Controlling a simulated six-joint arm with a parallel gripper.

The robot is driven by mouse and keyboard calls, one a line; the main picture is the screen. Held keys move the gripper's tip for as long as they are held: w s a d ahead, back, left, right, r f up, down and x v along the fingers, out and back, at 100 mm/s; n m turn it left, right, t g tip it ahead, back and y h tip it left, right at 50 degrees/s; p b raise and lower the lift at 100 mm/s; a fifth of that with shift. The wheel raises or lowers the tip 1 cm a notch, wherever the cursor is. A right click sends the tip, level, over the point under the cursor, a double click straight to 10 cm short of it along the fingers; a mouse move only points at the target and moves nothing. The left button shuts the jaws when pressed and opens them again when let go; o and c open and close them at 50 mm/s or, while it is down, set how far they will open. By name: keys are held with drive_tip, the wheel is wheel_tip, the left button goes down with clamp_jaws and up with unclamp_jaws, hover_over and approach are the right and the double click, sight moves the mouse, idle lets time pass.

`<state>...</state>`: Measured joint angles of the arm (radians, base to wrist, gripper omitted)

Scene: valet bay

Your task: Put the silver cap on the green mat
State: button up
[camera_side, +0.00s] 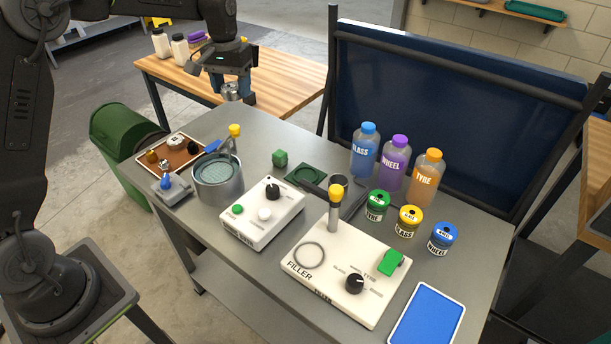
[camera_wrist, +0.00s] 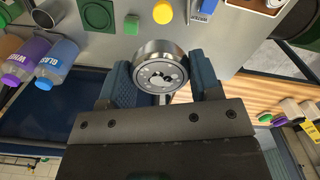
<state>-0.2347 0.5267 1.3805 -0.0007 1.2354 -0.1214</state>
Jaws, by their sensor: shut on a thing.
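My gripper (camera_side: 232,95) is shut on the silver cap (camera_side: 230,90), a short round metal piece, and holds it in the air above the back left of the grey table. In the wrist view the cap (camera_wrist: 160,72) sits between the two blue fingertips (camera_wrist: 160,82), with its face showing several dark marks. The green mat (camera_side: 306,177) is a small dark green square with a ring on it, lying bare on the table. It also shows in the wrist view (camera_wrist: 98,15). My gripper is to the left of the mat and well above it in the side view.
Bottles (camera_side: 396,168) line the back right.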

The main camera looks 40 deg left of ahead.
drive_tip(key=w+d+f+m, duration=0.1)
drive_tip(key=w+d+m, duration=0.1)
drive_tip(key=w+d, duration=0.35)
drive_tip(key=w+d+m, duration=0.2)
drive_tip(key=w+d, duration=0.1)
drive_tip(key=d, duration=0.6)
hover_over(305, 176)
wheel_tip(305, 176, down, 17)
drive_tip(key=shift+r, duration=0.15)
drive_tip(key=shift+w+f, duration=0.1)
drive_tip(key=shift+f, duration=2.35)
drive_tip(key=shift+f, duration=0.25)
